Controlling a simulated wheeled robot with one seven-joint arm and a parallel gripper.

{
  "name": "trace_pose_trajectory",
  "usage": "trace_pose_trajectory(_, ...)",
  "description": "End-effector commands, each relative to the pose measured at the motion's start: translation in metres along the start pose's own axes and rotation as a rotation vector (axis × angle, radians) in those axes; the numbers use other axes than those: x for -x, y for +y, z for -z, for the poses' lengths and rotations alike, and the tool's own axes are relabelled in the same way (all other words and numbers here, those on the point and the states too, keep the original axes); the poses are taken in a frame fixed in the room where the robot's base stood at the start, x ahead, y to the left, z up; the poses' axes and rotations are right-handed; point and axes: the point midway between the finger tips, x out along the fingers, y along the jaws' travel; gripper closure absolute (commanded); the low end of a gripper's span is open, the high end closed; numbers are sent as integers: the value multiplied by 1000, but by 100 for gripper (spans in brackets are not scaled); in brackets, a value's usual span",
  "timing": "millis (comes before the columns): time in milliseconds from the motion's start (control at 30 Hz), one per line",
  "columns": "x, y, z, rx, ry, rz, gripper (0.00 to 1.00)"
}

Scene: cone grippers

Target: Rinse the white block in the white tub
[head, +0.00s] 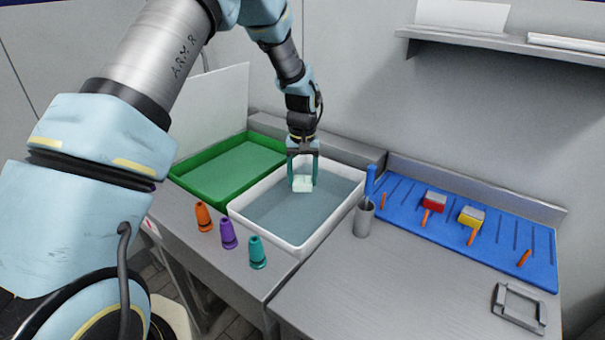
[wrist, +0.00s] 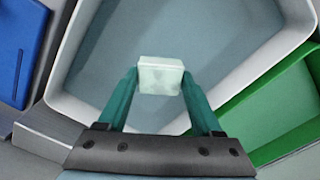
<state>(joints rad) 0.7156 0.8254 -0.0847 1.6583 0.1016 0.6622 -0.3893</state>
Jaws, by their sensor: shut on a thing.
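The white block (head: 302,184) is held between the two teal fingers of my gripper (head: 302,178), over the white tub. In the wrist view the white block (wrist: 160,75) sits between the fingertips of my gripper (wrist: 160,84), which touch its two sides. The white tub (head: 308,248) has a white rim and a flat grey-blue surface inside, like water. The tub also shows in the wrist view (wrist: 80,108). The block is near the far half of the tub; I cannot tell whether its underside touches the grey-blue surface.
A green tray (head: 183,175) stands left of the tub. Orange (head: 203,216), purple (head: 228,234) and teal (head: 257,252) cones stand along the front edge. A grey cup (head: 364,220) with a blue-handled tool is close to the tub's right side. A blue mat (head: 480,252) holds tools.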

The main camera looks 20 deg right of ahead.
Motion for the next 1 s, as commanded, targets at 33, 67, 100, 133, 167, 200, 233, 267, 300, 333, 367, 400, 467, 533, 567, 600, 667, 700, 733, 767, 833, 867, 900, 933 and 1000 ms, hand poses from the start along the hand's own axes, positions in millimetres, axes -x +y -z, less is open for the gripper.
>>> trace_pose_trajectory(33,-8,0,0,0,0,0,92)
trace_pose_trajectory(67,-11,0,0,0,0,0,92)
trace_pose_trajectory(100,-15,0,0,0,0,0,92)
trace_pose_trajectory(133,-18,0,0,0,0,0,92)
trace_pose_trajectory(167,-21,0,0,0,0,0,92)
trace_pose_trajectory(200,-24,0,0,0,0,0,92)
trace_pose_trajectory(233,-27,0,0,0,0,0,92)
trace_pose_trajectory(267,-30,0,0,-1,-1,0,92)
trace_pose_trajectory(300,-34,0,0,0,-1,0,92)
trace_pose_trajectory(333,-37,0,0,0,-1,0,92)
trace_pose_trajectory(367,-40,0,0,0,-1,0,92)
trace_pose_trajectory(400,-43,0,0,0,-1,0,92)
trace_pose_trajectory(467,-49,0,0,0,0,0,92)
trace_pose_trajectory(533,-56,0,0,0,0,0,92)
trace_pose_trajectory(567,-58,0,0,0,0,-1,92)
trace_pose_trajectory(600,-62,0,0,0,0,0,92)
trace_pose_trajectory(667,-68,0,0,0,0,0,92)
trace_pose_trajectory(700,-70,0,0,0,0,0,92)
trace_pose_trajectory(733,-72,0,0,0,0,0,92)
trace_pose_trajectory(767,-74,0,0,1,0,0,92)
trace_pose_trajectory(833,-76,0,0,0,0,0,92)
trace_pose_trajectory(867,-77,0,0,0,0,0,92)
trace_pose_trajectory(900,-78,0,0,0,0,0,92)
trace_pose_trajectory(933,-78,0,0,0,0,0,92)
trace_pose_trajectory(1000,-78,0,0,0,0,0,92)
